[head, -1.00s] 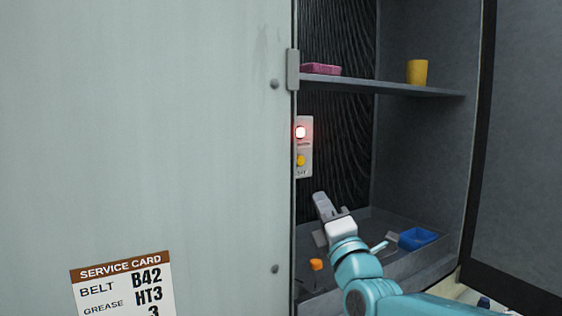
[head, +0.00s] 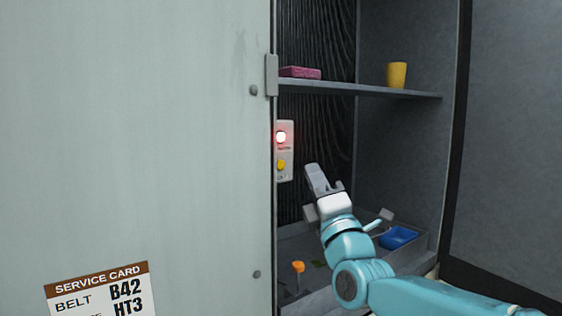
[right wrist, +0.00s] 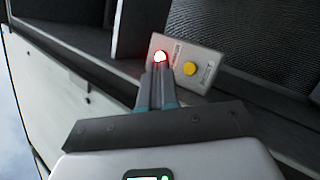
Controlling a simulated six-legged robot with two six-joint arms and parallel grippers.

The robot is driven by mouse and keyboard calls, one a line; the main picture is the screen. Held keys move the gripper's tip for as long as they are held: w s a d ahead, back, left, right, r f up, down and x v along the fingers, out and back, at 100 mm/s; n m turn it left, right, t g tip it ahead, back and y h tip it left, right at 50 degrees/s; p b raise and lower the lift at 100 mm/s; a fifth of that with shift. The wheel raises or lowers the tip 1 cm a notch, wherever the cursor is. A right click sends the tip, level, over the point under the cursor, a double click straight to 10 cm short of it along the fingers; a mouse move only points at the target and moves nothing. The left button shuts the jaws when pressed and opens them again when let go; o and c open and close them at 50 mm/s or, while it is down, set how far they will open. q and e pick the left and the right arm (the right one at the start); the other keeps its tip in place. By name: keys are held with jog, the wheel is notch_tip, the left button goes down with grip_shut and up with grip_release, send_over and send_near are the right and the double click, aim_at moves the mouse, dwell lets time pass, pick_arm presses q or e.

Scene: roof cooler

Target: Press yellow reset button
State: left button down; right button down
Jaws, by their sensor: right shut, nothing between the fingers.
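The yellow reset button (head: 281,165) sits low on a small pale switch plate (head: 289,150) inside the cooler, just right of the grey door edge. A lit red lamp (head: 281,137) is above it on the same plate. In the right wrist view the yellow button (right wrist: 190,68) and the glowing lamp (right wrist: 160,57) both show. My right gripper (head: 315,178) is shut and empty, to the right of and slightly below the button in the head view. In the wrist view its fingertips (right wrist: 160,68) overlap the plate near the lamp, left of the button. Contact cannot be told. My left gripper is not in view.
A shelf (head: 360,90) above holds a pink block (head: 300,72) and a yellow cup (head: 397,75). Below, a grey tray (head: 340,285) holds a blue container (head: 397,237) and an orange-topped item (head: 298,267). The pale panel (head: 140,130) with a service card (head: 98,290) closes off the left.

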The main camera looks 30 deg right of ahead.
aim_at(280, 165)
jog(key=w+p, duration=0.2)
jog(key=w, duration=0.4)
jog(key=shift+w+a+p, duration=0.2)
jog(key=shift+a+p, duration=0.05)
jog(key=shift+p, duration=0.05)
jog(key=shift+w, duration=0.1)
dwell(1.7)
jog(key=shift+w, duration=0.35)
jog(key=shift+w+a, duration=0.1)
jog(key=shift+w, duration=0.35)
dwell(0.7)
